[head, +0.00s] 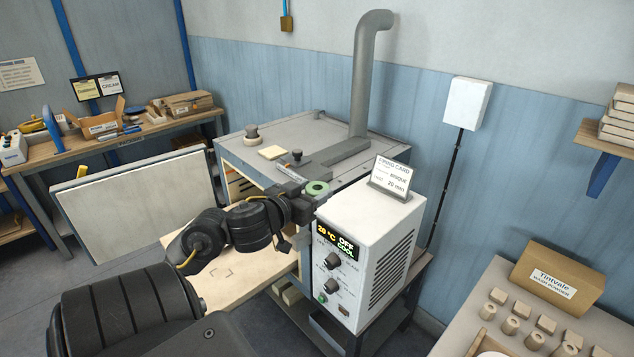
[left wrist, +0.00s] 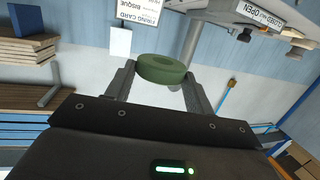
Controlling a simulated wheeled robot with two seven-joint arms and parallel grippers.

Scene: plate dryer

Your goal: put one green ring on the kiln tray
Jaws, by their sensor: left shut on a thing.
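A green ring (head: 317,187) with a centre hole is held by my left gripper (head: 306,196) above the front edge of the kiln top, beside the white control box. In the left wrist view the ring (left wrist: 161,70) sits between the two fingers of the left gripper (left wrist: 160,76), which is shut on it. A pale tray (head: 235,288) with dark corner marks extends from the kiln front, low and partly hidden behind my left arm. It looks bare where visible. The kiln (head: 225,158) has its door (head: 140,205) swung open to the left. My right gripper is not in view.
The control box (head: 372,240) reads 20 °C, OFF, COOL, and carries a firing card (head: 391,178). A flue pipe (head: 362,90) rises from the kiln. A right-hand table (head: 460,330) holds several small blocks and a cardboard box (head: 556,279). A cluttered bench (head: 150,128) stands back left.

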